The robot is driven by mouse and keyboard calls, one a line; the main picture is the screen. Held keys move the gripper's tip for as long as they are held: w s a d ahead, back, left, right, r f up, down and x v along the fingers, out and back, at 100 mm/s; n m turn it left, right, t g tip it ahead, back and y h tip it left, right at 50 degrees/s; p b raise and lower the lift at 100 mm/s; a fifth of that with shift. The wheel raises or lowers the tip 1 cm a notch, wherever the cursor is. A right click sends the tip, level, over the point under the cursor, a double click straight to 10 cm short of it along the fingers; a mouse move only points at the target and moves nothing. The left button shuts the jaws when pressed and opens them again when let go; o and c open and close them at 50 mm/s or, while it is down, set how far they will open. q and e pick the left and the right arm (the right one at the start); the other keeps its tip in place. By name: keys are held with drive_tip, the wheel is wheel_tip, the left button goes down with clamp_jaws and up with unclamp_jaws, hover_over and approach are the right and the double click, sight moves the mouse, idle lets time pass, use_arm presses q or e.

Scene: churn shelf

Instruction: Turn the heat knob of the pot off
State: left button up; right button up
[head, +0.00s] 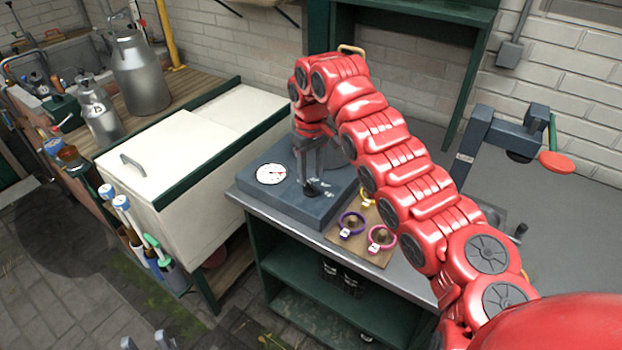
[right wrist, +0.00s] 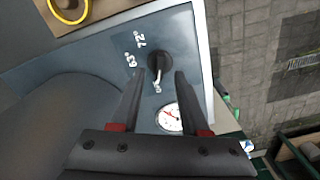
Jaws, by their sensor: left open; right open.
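The black heat knob (head: 313,189) sits on the blue-grey heater box (head: 262,201), beside the white dial gauge (head: 271,174). In the right wrist view the knob (right wrist: 160,62) has a pale pointer directed toward the gauge, at a small mark. Marks 72° and 63° lie left of it. My right gripper (head: 308,182) points down over the box. Its open fingers (right wrist: 157,76) are either side of the pointer; contact cannot be told. The grey pot (head: 338,152) is partly hidden by my arm; its dark round side (right wrist: 60,125) fills the wrist view's left. My left gripper (head: 146,343) is open at the bottom edge.
A wooden board (head: 343,243) with purple, pink and yellow rings lies right of the box. A white chest (head: 190,150) stands left of the bench. Metal churns (head: 140,75) stand behind it. A grey stand (head: 490,130) is at the right.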

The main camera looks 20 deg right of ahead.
wheel_tip(320, 180, up, 6)
wheel_tip(320, 180, up, 8)
drive_tip(key=p, duration=0.9)
hover_over(311, 184)
drive_tip(key=shift+r, duration=0.2)
drive_tip(key=shift+s+f, duration=0.1)
